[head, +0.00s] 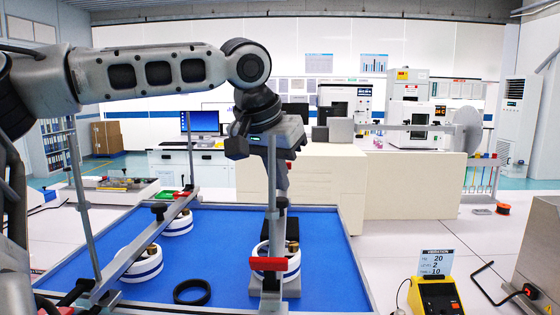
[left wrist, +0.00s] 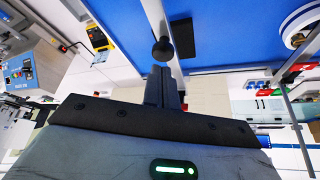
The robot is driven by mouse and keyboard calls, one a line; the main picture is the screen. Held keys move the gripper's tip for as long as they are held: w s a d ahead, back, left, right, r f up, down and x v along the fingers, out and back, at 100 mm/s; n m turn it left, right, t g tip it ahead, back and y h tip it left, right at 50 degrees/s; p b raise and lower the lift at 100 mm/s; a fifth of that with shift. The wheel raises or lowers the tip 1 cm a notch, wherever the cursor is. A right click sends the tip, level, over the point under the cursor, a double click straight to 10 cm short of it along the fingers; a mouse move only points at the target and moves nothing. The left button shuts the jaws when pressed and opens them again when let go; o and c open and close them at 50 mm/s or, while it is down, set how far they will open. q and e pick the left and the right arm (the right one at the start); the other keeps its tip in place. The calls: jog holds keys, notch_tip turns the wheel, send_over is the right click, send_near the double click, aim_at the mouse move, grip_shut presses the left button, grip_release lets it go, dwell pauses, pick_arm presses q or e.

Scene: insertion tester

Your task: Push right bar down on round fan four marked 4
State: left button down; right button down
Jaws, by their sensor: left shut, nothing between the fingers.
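My left gripper (head: 283,186) points down in the head view, fingers together and empty, at the upper part of the right bar. The right bar (head: 273,228) is grey and carries a red piece (head: 268,264). In the left wrist view the right bar (left wrist: 152,12) runs up past a black knob (left wrist: 163,49), close to my fingers (left wrist: 163,84); I cannot tell whether they touch. A round white-and-blue fan (head: 290,264) sits under the right bar, partly hidden by it. No number 4 is readable. My right gripper is not in view.
Two more round fans (head: 140,263) (head: 178,223) stand by the left bar (head: 160,231) on the blue mat (head: 222,245). A black ring (head: 192,291) lies between the bars. A yellow device (head: 435,297) with a display sign (head: 436,263) stands at the right.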

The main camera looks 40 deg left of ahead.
pick_arm(q)
jog(key=shift+r+p, duration=0.35)
jog(key=shift+r, duration=0.15)
jog(key=shift+r+p, duration=0.3)
jog(key=shift+r, duration=1.95)
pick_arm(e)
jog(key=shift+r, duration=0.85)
pick_arm(q)
notch_tip(320, 180, up, 14)
send_over(279, 200)
jog(key=s+d, duration=0.1)
jog(key=s, duration=0.6)
jog(key=shift+r, duration=0.2)
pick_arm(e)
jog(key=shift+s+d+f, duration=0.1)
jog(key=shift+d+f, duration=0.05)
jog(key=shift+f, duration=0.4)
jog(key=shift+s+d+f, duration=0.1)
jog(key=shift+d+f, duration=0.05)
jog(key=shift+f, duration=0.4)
